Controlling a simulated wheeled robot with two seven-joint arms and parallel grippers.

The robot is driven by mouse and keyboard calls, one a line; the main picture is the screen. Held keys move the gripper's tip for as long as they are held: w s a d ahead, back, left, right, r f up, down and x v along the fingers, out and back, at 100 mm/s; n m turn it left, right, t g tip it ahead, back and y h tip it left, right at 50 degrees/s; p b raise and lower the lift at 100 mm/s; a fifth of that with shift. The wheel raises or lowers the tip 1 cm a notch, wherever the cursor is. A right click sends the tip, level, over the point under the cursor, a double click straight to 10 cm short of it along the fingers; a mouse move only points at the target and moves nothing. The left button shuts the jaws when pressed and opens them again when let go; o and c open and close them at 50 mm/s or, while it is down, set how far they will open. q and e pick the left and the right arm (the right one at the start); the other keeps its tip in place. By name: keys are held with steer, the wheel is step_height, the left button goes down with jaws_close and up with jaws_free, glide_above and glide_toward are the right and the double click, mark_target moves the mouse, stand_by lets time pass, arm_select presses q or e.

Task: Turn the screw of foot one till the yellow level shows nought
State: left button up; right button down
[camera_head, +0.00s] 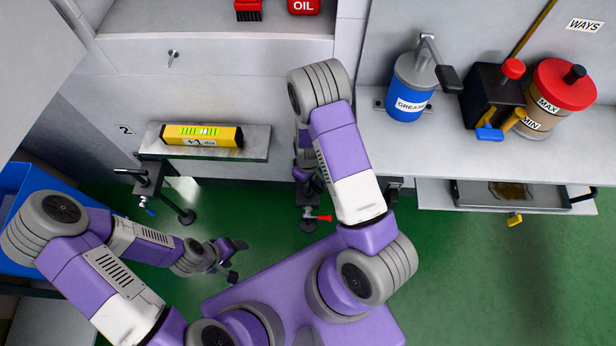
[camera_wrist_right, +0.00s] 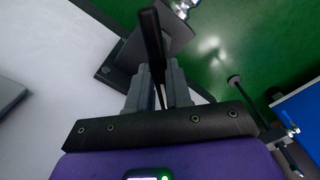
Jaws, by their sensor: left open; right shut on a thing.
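The yellow level (camera_head: 202,135) lies on a grey ledge at the left. Its plate reads "+1 div" and its vial is green. A foot with a red lever (camera_head: 318,218) stands below my right arm; its number is hidden. My right gripper (camera_head: 308,182) is partly hidden by my arm above that foot. In the right wrist view, its grey fingers (camera_wrist_right: 158,88) are shut on a dark upright bar (camera_wrist_right: 152,40); I cannot tell whether this is the foot's screw handle. My left gripper (camera_head: 232,262) is open and empty above the green floor.
A second foot with a blue lever (camera_head: 150,208) stands below the ledge, near a "2" label. The right bench holds a grease can (camera_head: 407,103) and a red-lidded container (camera_head: 565,83). A blue bin (camera_head: 12,182) stands far left.

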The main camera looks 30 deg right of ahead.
steer(key=m+p, duration=0.1)
steer(key=m, duration=0.5)
steer(key=shift+m, duration=0.4)
stand_by(0.4)
steer(key=c, duration=1)
jaws_free()
steer(key=shift+c, duration=0.2)
step_height(320, 180, up, 8)
steer(key=p, duration=0.3)
steer(key=shift+f, duration=0.15)
steer(key=shift+f, duration=0.1)
